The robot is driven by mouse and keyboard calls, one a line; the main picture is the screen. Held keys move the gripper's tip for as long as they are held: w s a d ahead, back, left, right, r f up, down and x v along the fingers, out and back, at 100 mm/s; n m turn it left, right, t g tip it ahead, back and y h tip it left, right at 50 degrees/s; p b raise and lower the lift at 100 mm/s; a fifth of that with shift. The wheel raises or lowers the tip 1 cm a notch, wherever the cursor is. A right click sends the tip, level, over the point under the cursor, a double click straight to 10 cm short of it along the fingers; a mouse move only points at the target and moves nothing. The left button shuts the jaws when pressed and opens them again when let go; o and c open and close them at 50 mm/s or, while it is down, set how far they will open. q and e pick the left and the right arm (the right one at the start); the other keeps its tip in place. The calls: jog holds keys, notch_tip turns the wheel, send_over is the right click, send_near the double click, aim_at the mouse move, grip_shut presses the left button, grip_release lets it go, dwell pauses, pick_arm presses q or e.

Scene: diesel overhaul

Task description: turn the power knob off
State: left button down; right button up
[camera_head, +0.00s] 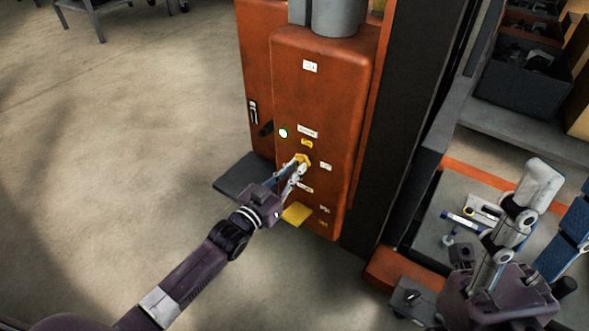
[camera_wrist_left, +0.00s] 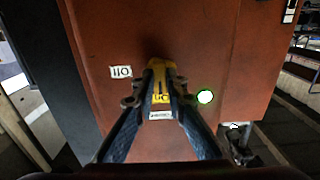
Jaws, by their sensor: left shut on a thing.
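The yellow power knob (camera_head: 304,158) is on the front of an orange machine cabinet (camera_head: 318,95). My left gripper (camera_head: 298,168) reaches it from the lower left and is shut on it. In the left wrist view the knob (camera_wrist_left: 159,70) sits between the two fingertips of the gripper (camera_wrist_left: 160,88), which partly cover its sides. Which way the knob points is too small to tell. A round lamp (camera_head: 283,133) up and to the left of the knob glows whitish green. It also shows in the left wrist view (camera_wrist_left: 205,96).
Small white labels and a yellow tag (camera_head: 307,142) surround the knob. A yellow plate (camera_head: 297,213) and a dark plate (camera_head: 245,178) are low by the cabinet. A black column (camera_head: 405,110) stands right of it. Tools lie on a bench at right. The floor at left is open.

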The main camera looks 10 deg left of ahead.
pick_arm(q)
jog(key=shift+r+m+p, duration=0.15)
jog(key=shift+m+p, duration=0.4)
jog(key=shift+m, duration=1.85)
jog(key=m, duration=0.3)
jog(key=shift+m+p, duration=0.3)
jog(key=shift+p, duration=0.1)
jog(key=shift+m, duration=0.8)
